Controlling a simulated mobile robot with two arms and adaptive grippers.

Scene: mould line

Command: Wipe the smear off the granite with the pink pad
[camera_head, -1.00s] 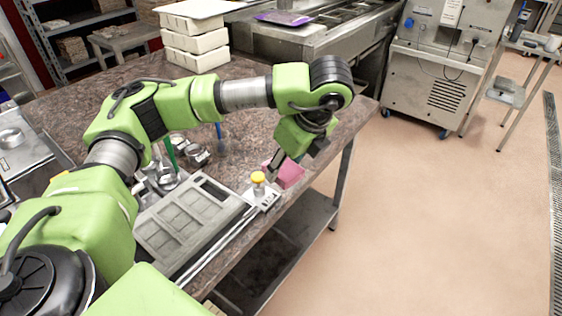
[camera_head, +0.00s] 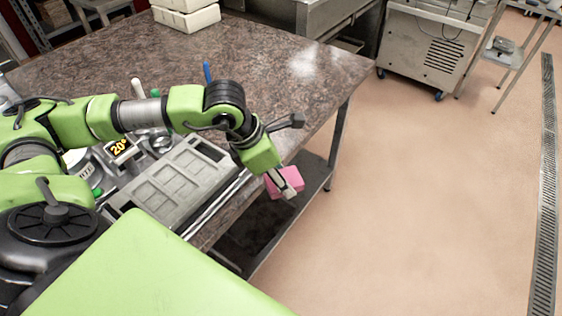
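My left gripper (camera_head: 284,186) is at the end of the green arm that comes in from the left. One pale finger lies across the front of the pink pad (camera_head: 292,176); the far finger is hidden. The pad shows just past the table's front edge, above the lower shelf, and appears held in the air. The granite (camera_head: 130,50) is a brown speckled table top. A pale, bright patch (camera_head: 302,62) is on its back right part; I cannot tell if it is the smear or a reflection. My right gripper is not in view.
A grey mould tray (camera_head: 183,182) and a display reading about 20 (camera_head: 120,147) are at the table's left front. A blue upright thing (camera_head: 207,71) stands behind my arm. Pale stacked blocks (camera_head: 186,17) are at the back. The right back granite is clear.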

